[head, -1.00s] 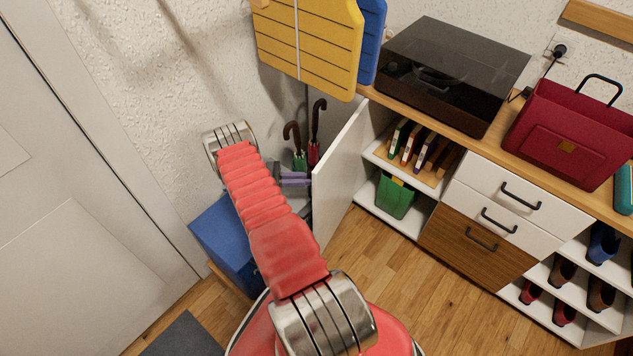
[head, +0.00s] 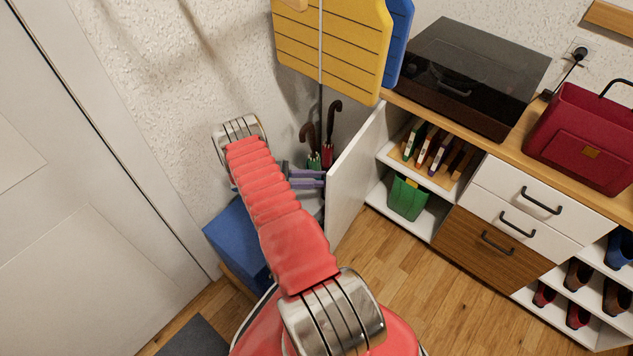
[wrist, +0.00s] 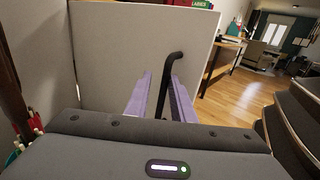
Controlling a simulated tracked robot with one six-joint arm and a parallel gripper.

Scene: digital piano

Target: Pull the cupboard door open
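The white cupboard door (head: 352,172) stands wide open, swung out from the left end of the cabinet in the head view. In the wrist view its pale face (wrist: 112,60) fills the upper middle. A black bar handle (wrist: 170,68) stands out from the door. My gripper (head: 306,178) is at the door's left face, near its outer edge. Its two purple fingers (wrist: 160,90) lie either side of the handle. A gap shows between the left finger and the handle; the bar is close beside the right finger. The handle is hidden in the head view.
Umbrellas (head: 320,140) stand behind my gripper, near the wall. A blue box (head: 236,240) is on the floor below it. The open compartment holds books (head: 428,148) and a green bin (head: 407,197). Wooden floor (head: 400,270) is free before the cabinet.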

